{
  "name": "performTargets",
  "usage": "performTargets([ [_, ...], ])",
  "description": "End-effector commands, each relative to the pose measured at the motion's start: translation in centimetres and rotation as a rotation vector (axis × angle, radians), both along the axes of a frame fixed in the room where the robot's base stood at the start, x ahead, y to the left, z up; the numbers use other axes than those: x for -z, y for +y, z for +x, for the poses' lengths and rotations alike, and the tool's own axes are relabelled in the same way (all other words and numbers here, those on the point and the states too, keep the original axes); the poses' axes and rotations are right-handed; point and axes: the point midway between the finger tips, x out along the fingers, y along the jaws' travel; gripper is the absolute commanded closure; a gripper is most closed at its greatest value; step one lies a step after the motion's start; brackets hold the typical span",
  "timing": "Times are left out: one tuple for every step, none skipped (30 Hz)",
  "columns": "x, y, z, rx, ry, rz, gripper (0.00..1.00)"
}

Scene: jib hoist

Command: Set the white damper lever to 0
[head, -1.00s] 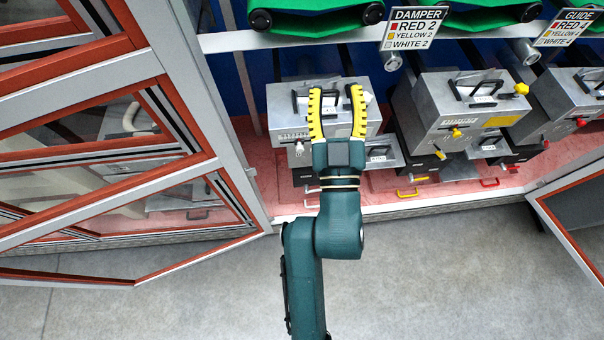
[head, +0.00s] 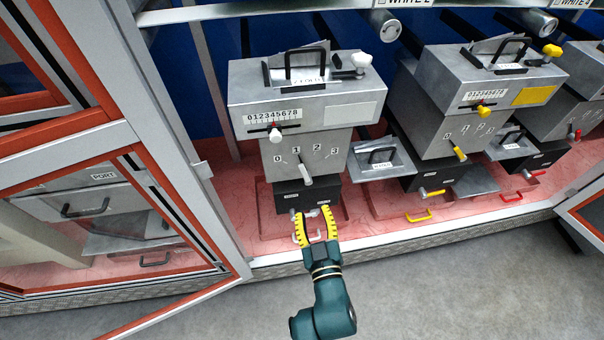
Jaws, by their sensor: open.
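The white-marked unit is a grey metal box (head: 250,90) with a white slider knob (head: 276,133) under a 0–8 scale. Below it, a panel marked 0, 1, 2, 3 carries a lever with a pale end (head: 305,176). Its upper end is near the 1 and its handle slants down toward me; I cannot tell its exact setting. My gripper (head: 312,210) is open, with yellow-padded fingers, below and apart from the lever, in front of the black lower block (head: 290,196).
A similar yellow-marked unit (head: 490,75) stands to the right, with a red-marked one partly beyond it. A grey side tray (head: 380,162) sits right of the lever panel. An open red-framed glass door (head: 180,215) stands at left. The grey floor in front is clear.

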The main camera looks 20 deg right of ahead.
Motion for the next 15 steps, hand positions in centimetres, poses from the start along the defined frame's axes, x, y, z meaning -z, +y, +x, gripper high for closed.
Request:
performTargets([
  [-0.2, -0.2, 1.2, 0.0, -0.003, 0.0, 0.56],
  [-0.1, -0.4, 1.9, 0.0, -0.003, 0.001, 0.56],
  [-0.1, -0.6, 2.8, 0.0, -0.003, 0.001, 0.56],
  [-0.2, -0.7, 3.6, 0.0, -0.004, 0.001, 0.56],
  [-0.1, -0.9, 4.3, 0.0, -0.004, 0.0, 0.56],
  [0.0, -1.1, 5.3, 0.0, -0.004, 0.0, 0.56],
  [0.0, -1.3, 6.0, 0.0, -0.004, 0.0, 0.56],
  [-0.1, -1.4, 6.7, 0.0, -0.004, 0.001, 0.56],
  [0.1, -1.6, 7.6, 0.0, -0.005, 0.002, 0.56],
  [0.1, -1.7, 8.3, 0.0, -0.004, 0.002, 0.56],
  [0.1, -1.9, 8.9, 0.0, -0.003, 0.001, 0.56],
  [0.3, -2.0, 9.8, 0.0, -0.003, 0.002, 0.56],
  [0.3, -2.2, 10.4, 0.0, -0.003, 0.0, 0.56],
  [0.2, -2.3, 11.0, 0.0, -0.003, 0.0, 0.56],
  [0.1, -2.5, 11.7, 0.0, -0.003, 0.0, 0.56],
])
